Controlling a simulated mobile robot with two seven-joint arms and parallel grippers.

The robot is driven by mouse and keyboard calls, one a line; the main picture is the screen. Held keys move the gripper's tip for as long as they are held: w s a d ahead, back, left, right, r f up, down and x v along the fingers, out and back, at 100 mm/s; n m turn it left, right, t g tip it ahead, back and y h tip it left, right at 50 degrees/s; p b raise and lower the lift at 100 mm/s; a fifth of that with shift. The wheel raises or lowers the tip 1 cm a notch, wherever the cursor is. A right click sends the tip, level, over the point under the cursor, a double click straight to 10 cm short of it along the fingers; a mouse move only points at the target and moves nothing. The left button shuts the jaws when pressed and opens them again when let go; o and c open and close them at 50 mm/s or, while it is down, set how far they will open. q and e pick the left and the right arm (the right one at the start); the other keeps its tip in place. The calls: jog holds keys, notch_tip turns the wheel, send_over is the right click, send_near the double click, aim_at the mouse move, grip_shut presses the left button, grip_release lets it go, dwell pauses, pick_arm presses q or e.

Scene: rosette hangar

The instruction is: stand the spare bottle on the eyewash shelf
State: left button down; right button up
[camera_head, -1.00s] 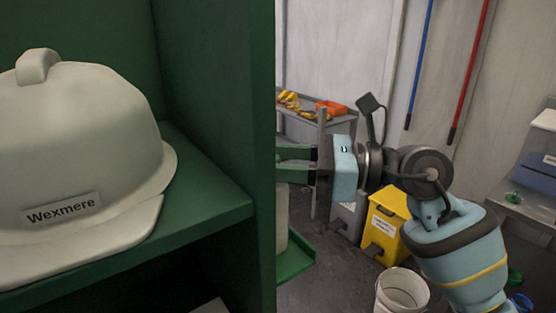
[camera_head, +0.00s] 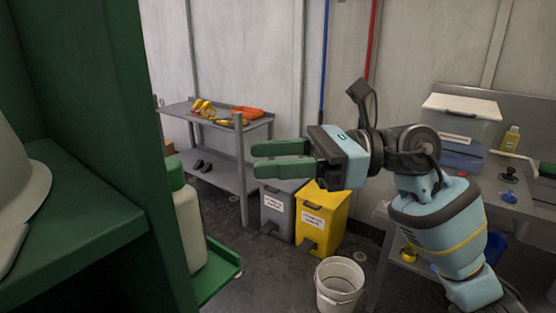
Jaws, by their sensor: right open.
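A white bottle with a green cap (camera_head: 190,225) stands upright on a small green shelf (camera_head: 222,276) on the side of the green cabinet. The cabinet edge hides the bottle's left part. I cannot tell whether it is the spare bottle. My right gripper (camera_head: 254,160) is open and empty, its green fingers pointing left. In the picture it is to the right of and above the bottle, apart from it. My left gripper is not in view.
The green cabinet (camera_head: 127,130) fills the left, with a white helmet (camera_head: 20,190) inside. A grey side table (camera_head: 225,121), grey bin (camera_head: 280,212), yellow bin (camera_head: 322,215) and white bucket (camera_head: 339,285) stand beyond. A bench at right holds a clear box (camera_head: 462,118) and a small yellowish bottle (camera_head: 511,139).

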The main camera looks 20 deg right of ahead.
jog(key=s+d+f+n+t+h, duration=0.1)
jog(key=d+f+n+t+h, duration=0.3)
jog(key=f+n, duration=0.75)
jog(key=s+f+n+t+h, duration=0.1)
jog(key=f+n+t+h, duration=0.2)
jog(key=f+n+t, duration=0.65)
jog(key=d+f+n+t+h, duration=0.3)
jog(key=f+n, duration=1)
jog(key=f, duration=0.1)
jog(key=s+d+f+m+g+h, duration=0.2)
jog(key=s+f+m+g+h, duration=0.5)
jog(key=s+f, duration=0.7)
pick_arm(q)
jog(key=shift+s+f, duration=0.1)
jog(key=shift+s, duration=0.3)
pick_arm(e)
jog(key=s+f+m+g, duration=0.2)
jog(key=s+f, duration=0.4)
jog(key=s, duration=0.2)
jog(key=s+a+f+m+g+y, duration=0.1)
jog(key=s+f+m+g, duration=0.2)
jog(key=s+f, duration=0.3)
jog(key=s, duration=0.2)
jog(key=shift+s, duration=0.3)
